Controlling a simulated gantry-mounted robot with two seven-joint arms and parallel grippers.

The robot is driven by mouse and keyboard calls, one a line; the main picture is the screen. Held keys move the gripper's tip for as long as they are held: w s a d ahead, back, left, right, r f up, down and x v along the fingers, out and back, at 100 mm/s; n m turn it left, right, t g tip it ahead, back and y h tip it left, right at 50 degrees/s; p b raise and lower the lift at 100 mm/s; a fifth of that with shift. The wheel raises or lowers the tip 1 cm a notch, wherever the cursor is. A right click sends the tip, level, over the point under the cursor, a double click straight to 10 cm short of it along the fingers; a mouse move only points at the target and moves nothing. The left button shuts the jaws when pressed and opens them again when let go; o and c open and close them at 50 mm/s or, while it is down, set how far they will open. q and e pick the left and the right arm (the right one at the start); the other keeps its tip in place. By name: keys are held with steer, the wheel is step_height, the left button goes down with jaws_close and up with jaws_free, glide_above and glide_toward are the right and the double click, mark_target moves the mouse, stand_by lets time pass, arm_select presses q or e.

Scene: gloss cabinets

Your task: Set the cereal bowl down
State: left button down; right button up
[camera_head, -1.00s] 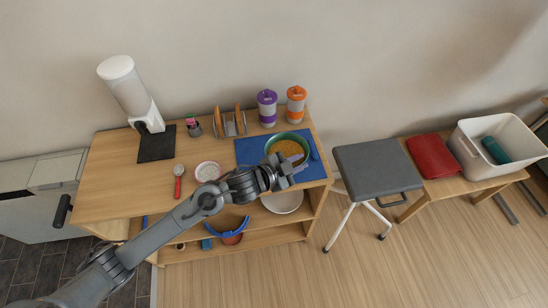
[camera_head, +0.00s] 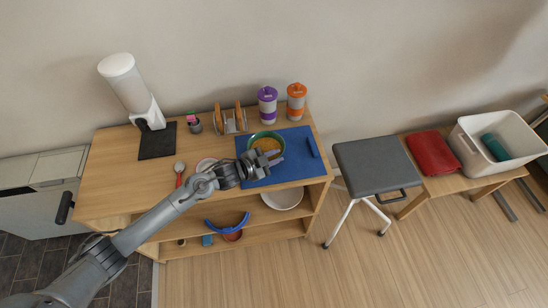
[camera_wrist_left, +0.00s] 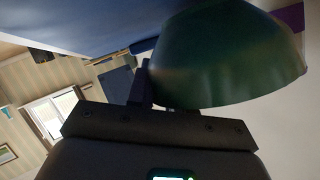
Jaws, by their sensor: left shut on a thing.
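The cereal bowl (camera_head: 256,136) is green with orange-brown cereal inside. It is over the left-back part of the blue mat (camera_head: 297,170) on the wooden shelf unit's top. My left gripper (camera_head: 270,163) is shut on the bowl's near side. In the left wrist view the bowl (camera_wrist_left: 228,55) fills the upper right, beside a dark finger (camera_wrist_left: 142,88). I cannot tell whether the bowl's base touches the mat. My right gripper is not in view.
A pink-and-white bowl (camera_head: 205,164) and a spoon (camera_head: 179,170) lie left, partly behind my arm.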

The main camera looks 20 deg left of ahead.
arm_select(q)
steer(key=shift+f, duration=0.3)
steer(key=c, duration=1)
jaws_free()
steer(key=shift+f, duration=0.1)
